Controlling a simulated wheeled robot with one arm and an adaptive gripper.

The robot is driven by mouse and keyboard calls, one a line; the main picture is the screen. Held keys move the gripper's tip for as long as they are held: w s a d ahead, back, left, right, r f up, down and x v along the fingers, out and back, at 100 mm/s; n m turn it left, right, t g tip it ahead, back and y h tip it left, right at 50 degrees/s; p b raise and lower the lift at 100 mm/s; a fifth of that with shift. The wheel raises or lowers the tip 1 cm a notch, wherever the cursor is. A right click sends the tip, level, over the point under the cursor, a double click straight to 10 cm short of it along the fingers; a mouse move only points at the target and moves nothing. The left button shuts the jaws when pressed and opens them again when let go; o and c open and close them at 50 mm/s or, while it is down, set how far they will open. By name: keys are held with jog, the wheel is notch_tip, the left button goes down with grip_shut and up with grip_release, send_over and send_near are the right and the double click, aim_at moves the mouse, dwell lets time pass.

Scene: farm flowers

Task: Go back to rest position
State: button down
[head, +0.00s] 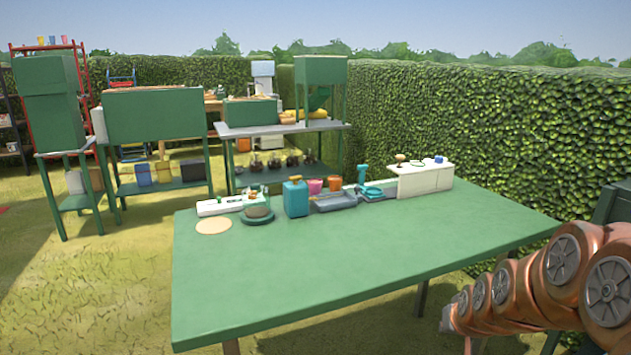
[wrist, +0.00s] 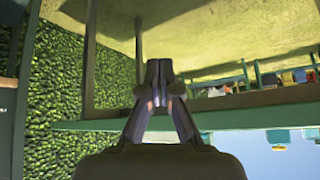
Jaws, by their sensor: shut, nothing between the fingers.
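My arm shows at the lower right of the head view, copper coloured, beside the right front side of the green table (head: 330,265). My gripper (wrist: 158,68) shows in the wrist view with its two fingers together and nothing between them. The wrist view is upside down, with sky at the bottom and grass at the top. The gripper is apart from the things on the table. The gripper's fingers are not clearly seen in the head view.
Along the table's far edge stand a teal canister (head: 296,198), a grey tray (head: 334,201), a round green dish (head: 257,215) and a white box (head: 424,178). The table's front is clear. A hedge (head: 500,130) runs behind and right. Green workbenches (head: 155,115) stand at the back left.

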jog(key=s+a+r+n+g, duration=0.1)
jog(key=s+a+g, duration=0.25)
jog(key=s, duration=0.85)
jog(key=s+a+r+g, duration=0.1)
jog(key=s+a+g, duration=0.25)
jog(key=s, duration=0.75)
jog(key=s+a+r+n+g, duration=0.1)
jog(key=s+a+g, duration=0.3)
jog(key=s, duration=0.8)
notch_tip(320, 180, up, 25)
jog(key=t+p, duration=0.1)
jog(key=p, duration=2.2)
jog(key=shift+s+a+t+y+p, duration=0.3)
jog(key=shift+s+a+t+p, duration=0.05)
jog(key=shift+t, duration=0.05)
